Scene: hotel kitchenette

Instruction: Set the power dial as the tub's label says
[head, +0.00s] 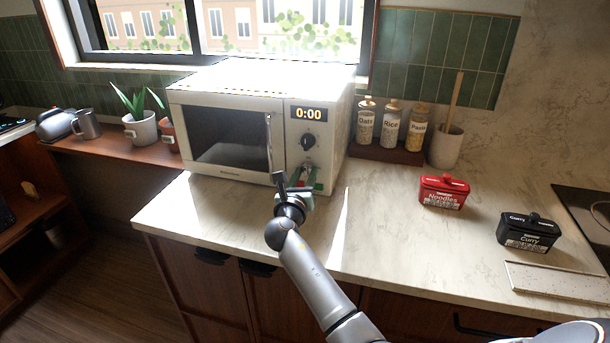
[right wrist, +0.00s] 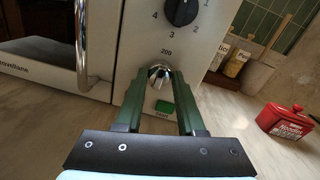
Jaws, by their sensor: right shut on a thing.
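The white microwave (head: 225,85) stands on the counter with its door shut and its display (head: 309,114) reading 0:00. My right gripper (head: 303,175) is at the lower part of its control panel. In the right wrist view its green fingers (right wrist: 159,76) are shut on the small silver power dial (right wrist: 160,71), with "200" printed just above. The dial's pointer is hard to make out between the fingers. A red tub marked Noodles (head: 443,192) and a black tub marked Curry (head: 527,233) stand to the right; their small label print is unreadable. My left gripper is out of view.
A black numbered dial (right wrist: 181,11) sits above the power dial, and a green button (right wrist: 165,107) below it. The door handle (right wrist: 82,45) is close on the left. Jars (head: 391,127) and a utensil pot (head: 445,147) stand right of the microwave.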

